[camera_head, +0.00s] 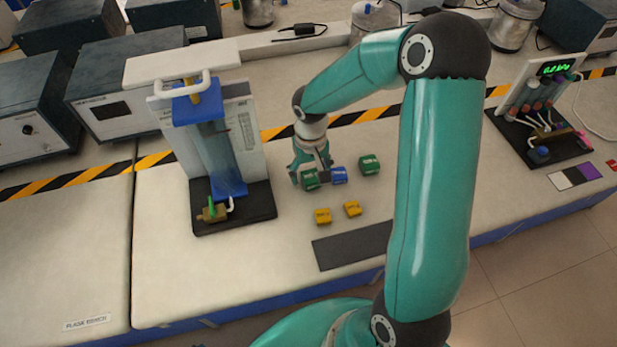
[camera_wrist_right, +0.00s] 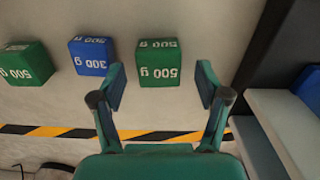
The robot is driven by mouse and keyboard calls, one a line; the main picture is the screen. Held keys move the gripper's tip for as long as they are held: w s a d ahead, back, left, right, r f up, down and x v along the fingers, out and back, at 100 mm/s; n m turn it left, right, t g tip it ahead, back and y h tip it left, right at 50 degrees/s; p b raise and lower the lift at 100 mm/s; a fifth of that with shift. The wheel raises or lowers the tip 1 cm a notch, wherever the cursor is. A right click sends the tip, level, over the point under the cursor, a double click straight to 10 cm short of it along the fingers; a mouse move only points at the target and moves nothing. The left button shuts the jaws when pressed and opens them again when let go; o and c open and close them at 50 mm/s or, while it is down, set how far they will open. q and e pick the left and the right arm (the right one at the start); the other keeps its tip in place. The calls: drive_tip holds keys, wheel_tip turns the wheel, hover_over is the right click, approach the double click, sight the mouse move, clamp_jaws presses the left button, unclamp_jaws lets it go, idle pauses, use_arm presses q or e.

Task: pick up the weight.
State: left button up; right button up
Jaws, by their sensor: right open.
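Several block weights lie on the white bench. A green 500 g weight (camera_head: 311,180) is in front of my right gripper (camera_head: 310,172). In the wrist view this green weight (camera_wrist_right: 159,62) shows between and just beyond the fingertips of the open, empty gripper (camera_wrist_right: 158,80). A blue 300 g weight (camera_head: 339,175) stands beside it and also shows in the wrist view (camera_wrist_right: 92,56). A second green 500 g weight (camera_head: 369,165) is further right, at the left edge of the wrist view (camera_wrist_right: 26,64). Two yellow weights (camera_head: 322,216) (camera_head: 352,208) lie nearer. My left gripper is not in view.
An upright apparatus with a blue column (camera_head: 215,150) on a dark base (camera_head: 240,213) stands left of the weights. A dark grey mat (camera_head: 350,246) lies in front. A black-yellow stripe (camera_head: 370,115) runs behind. A tubed device (camera_head: 540,105) stands far right.

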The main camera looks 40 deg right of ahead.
drive_tip(key=shift+f, duration=0.85)
clamp_jaws()
